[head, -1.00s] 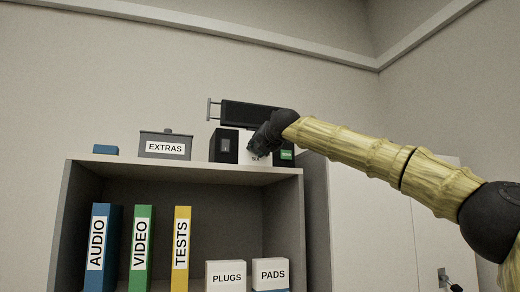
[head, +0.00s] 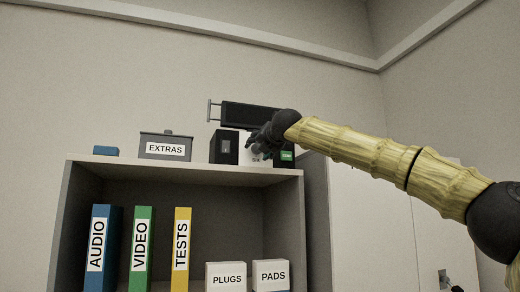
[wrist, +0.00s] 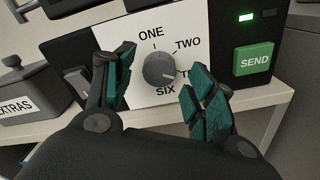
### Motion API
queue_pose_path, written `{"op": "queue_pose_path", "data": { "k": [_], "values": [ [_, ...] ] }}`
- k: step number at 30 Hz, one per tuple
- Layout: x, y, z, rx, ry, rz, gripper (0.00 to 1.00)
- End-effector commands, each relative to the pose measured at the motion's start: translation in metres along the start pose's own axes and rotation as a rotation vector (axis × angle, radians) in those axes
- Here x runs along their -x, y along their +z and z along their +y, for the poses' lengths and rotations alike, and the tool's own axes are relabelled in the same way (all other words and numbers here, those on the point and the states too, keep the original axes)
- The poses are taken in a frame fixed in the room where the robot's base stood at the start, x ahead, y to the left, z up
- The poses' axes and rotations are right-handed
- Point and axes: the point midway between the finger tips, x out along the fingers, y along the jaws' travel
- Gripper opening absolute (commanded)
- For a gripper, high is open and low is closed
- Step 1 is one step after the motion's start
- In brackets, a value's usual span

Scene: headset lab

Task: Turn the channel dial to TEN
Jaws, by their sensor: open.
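The channel dial (wrist: 158,70) is a round grey knob on a white panel (wrist: 196,20) in the wrist view. ONE, TWO and SIX are readable around it; a label starting with T at its right is partly covered by my finger. I cannot tell surely where the dial points. My gripper (wrist: 161,66) is open, with one finger left of the dial and the other at its lower right, not closed on it. In the head view, my gripper (head: 262,146) is in front of the device (head: 224,148) on the shelf top and hides most of its panel.
A green SEND button (wrist: 254,61) and a lit green lamp are right of the panel. A dark switch is at its left, partly hidden. The EXTRAS box (head: 165,146) and a blue block (head: 106,150) stand further left on the shelf unit (head: 180,168). Binders and boxes fill shelves below.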

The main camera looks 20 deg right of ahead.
Motion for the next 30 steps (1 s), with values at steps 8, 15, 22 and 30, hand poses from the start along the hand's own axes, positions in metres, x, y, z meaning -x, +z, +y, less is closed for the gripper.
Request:
{"op": "queue_pose_path", "data": {
  "k": [8, 15, 22, 30],
  "values": [
    [0.048, 0.001, 0.000, 0.001, 0.002, -0.001, 0.56],
    [0.087, 0.001, -0.001, 0.001, 0.000, -0.001, 0.56],
    [0.107, 0.000, -0.001, 0.000, 0.000, 0.000, 0.56],
    [0.110, -0.001, -0.002, 0.000, -0.001, 0.001, 0.56]
  ]
}}
